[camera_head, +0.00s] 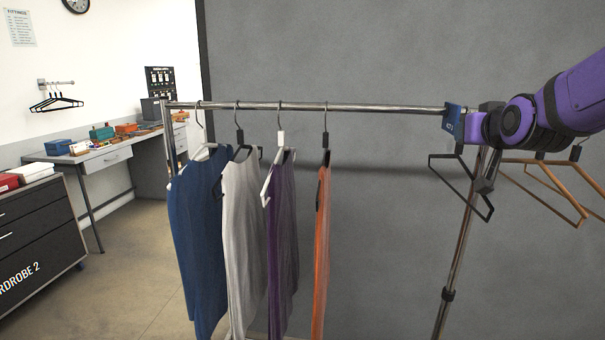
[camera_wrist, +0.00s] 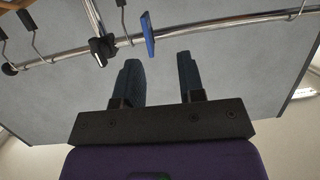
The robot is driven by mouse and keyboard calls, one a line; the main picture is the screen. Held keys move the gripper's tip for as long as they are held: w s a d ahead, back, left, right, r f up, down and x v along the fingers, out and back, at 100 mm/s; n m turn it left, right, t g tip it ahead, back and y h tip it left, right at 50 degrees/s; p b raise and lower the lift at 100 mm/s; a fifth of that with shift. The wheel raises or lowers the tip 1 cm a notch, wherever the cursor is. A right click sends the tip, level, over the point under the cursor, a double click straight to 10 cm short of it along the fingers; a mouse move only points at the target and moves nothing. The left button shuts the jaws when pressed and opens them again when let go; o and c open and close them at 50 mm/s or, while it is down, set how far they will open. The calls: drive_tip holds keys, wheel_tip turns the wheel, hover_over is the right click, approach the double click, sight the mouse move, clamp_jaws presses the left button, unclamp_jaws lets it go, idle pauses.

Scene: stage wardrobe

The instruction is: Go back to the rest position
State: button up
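My purple arm (camera_head: 575,95) reaches in from the right, its end close to the right part of the clothes rail (camera_head: 370,107). In the wrist view, my gripper (camera_wrist: 159,65) has its two dark fingers well apart with nothing between them. The rail (camera_wrist: 210,30) and a blue tag (camera_wrist: 148,34) lie beyond the fingertips, the tag near the left finger. In the head view the fingers cannot be made out clearly. Whether the gripper touches the rail cannot be told.
Blue (camera_head: 200,240), light grey (camera_head: 241,235), purple (camera_head: 281,250) and orange (camera_head: 321,245) garments hang left of centre. Empty dark (camera_head: 465,187) and wooden (camera_head: 545,190) hangers hang near my arm. A desk (camera_head: 95,156) and drawer cabinet (camera_head: 40,235) stand left. The rail's middle is bare.

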drive_tip(key=s+a+f+g, duration=0.1)
drive_tip(key=s+f+g, duration=0.1)
drive_tip(key=s, duration=0.7)
drive_tip(key=s+a+f+n+g+y, duration=0.1)
drive_tip(key=s+g, duration=0.3)
drive_tip(key=s, duration=0.5)
drive_tip(key=s+a+f+g, duration=0.2)
drive_tip(key=s+f+g, duration=0.1)
drive_tip(key=s, duration=0.6)
drive_tip(key=shift+s+a+f+y, duration=0.4)
drive_tip(key=shift+f, duration=0.1)
